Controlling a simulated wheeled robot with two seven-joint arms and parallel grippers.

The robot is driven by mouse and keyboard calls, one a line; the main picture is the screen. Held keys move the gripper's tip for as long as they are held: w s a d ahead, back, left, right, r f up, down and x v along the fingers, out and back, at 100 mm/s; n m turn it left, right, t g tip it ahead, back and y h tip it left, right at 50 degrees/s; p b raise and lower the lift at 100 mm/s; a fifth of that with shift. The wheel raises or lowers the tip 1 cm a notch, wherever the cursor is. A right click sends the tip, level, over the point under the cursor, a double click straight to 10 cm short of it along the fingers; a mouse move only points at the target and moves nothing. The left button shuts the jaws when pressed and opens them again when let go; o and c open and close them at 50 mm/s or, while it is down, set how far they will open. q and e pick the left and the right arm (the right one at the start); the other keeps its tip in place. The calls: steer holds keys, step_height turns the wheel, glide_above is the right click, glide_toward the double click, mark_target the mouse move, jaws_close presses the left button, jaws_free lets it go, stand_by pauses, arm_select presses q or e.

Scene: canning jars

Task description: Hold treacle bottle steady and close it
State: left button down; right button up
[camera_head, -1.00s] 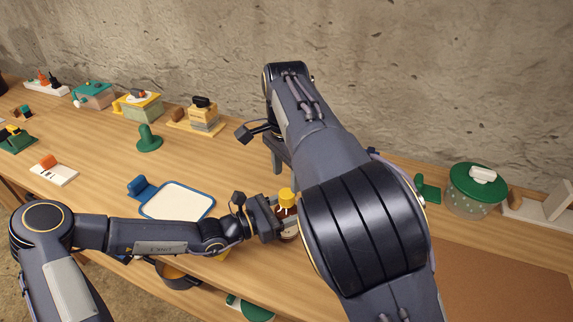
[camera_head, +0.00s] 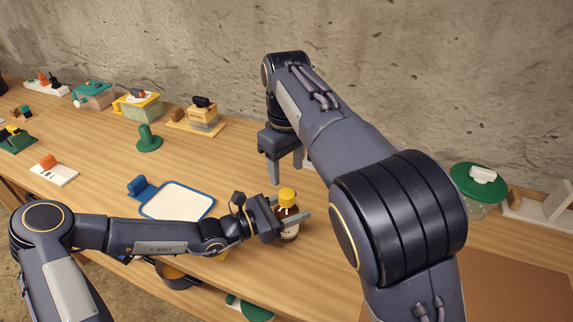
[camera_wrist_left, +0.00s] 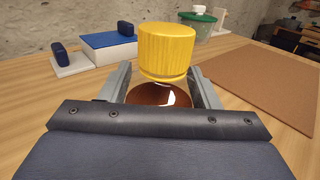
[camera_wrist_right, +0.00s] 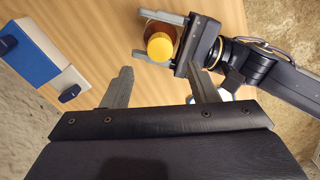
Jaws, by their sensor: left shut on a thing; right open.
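The treacle bottle (camera_head: 289,231) is brown with a pale label and stands upright near the table's middle. Its yellow cap (camera_head: 286,196) sits on top; in the left wrist view the cap (camera_wrist_left: 166,52) is above the brown shoulder (camera_wrist_left: 160,95), and I cannot tell how tightly it sits. My left gripper (camera_head: 292,215) is shut around the bottle, one finger on each side below the cap. My right gripper (camera_head: 285,172) points down, open and empty, behind and above the bottle. In the right wrist view the cap (camera_wrist_right: 160,46) lies beyond the open fingers (camera_wrist_right: 162,88).
A blue-rimmed white board (camera_head: 178,201) lies left of the bottle. A green-lidded jar (camera_head: 477,184) and a brown mat (camera_head: 515,290) are at right. A blue-and-white box (camera_wrist_left: 108,50) stands beyond the bottle. Several small items line the back left. A concrete wall is behind.

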mark_target(286, 193)
steer(key=shift+f, duration=4)
steer(key=c, duration=1)
steer(key=m, duration=0.4)
steer(key=shift+m, duration=0.4)
steer(key=m, duration=0.7)
steer(key=o, duration=1.1)
steer(key=shift+c, duration=0.2)
